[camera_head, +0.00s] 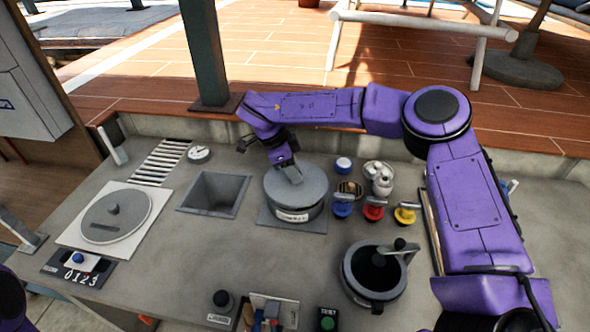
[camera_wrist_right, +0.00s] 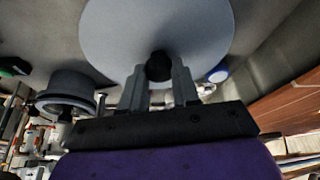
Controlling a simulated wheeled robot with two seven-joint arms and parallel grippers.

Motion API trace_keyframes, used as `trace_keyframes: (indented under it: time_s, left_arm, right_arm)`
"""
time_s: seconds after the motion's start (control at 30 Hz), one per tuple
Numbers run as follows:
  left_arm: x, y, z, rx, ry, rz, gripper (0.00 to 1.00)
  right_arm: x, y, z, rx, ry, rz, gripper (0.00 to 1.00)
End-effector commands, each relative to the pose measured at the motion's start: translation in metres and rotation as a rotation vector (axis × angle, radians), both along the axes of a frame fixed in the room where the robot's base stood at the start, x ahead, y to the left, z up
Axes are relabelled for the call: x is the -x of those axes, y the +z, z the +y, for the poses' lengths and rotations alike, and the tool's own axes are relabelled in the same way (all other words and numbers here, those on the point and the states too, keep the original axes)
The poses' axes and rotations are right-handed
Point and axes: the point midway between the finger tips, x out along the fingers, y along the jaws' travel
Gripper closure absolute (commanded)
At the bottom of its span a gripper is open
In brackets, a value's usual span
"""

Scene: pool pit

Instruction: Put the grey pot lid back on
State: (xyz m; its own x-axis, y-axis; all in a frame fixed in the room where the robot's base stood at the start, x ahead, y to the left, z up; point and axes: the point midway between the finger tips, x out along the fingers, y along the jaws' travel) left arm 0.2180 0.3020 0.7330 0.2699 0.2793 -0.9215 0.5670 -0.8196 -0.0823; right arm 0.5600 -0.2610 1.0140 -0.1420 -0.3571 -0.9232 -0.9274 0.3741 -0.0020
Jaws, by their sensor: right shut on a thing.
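The grey pot lid (camera_head: 283,186) is a flat round disc with a dark knob. In the head view it lies over the mouth of a grey pot (camera_head: 312,217) with a white label, on a dark square plate. I cannot tell whether it rests fully on the rim. My right gripper (camera_head: 290,173) is shut on the lid's knob from above. In the right wrist view the lid (camera_wrist_right: 160,25) fills the top, and the right gripper's fingers (camera_wrist_right: 159,80) close around the dark knob (camera_wrist_right: 159,66). My left gripper is out of view.
A dark open pot (camera_head: 377,274) stands at front right. A square basin (camera_head: 213,194) and a round grey cover (camera_head: 116,213) are at left. A post (camera_head: 205,55) rises behind.

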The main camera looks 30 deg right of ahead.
Motion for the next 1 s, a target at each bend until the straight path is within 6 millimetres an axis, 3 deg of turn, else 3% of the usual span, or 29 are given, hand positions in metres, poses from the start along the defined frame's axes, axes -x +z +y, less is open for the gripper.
trace_keyframes:
  time_s: [1.0]
  left_arm:
    - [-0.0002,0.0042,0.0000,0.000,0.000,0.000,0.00]
  right_arm:
    - [-0.0032,-0.0048,-0.0008,-0.001,-0.002,-0.001,1.00]
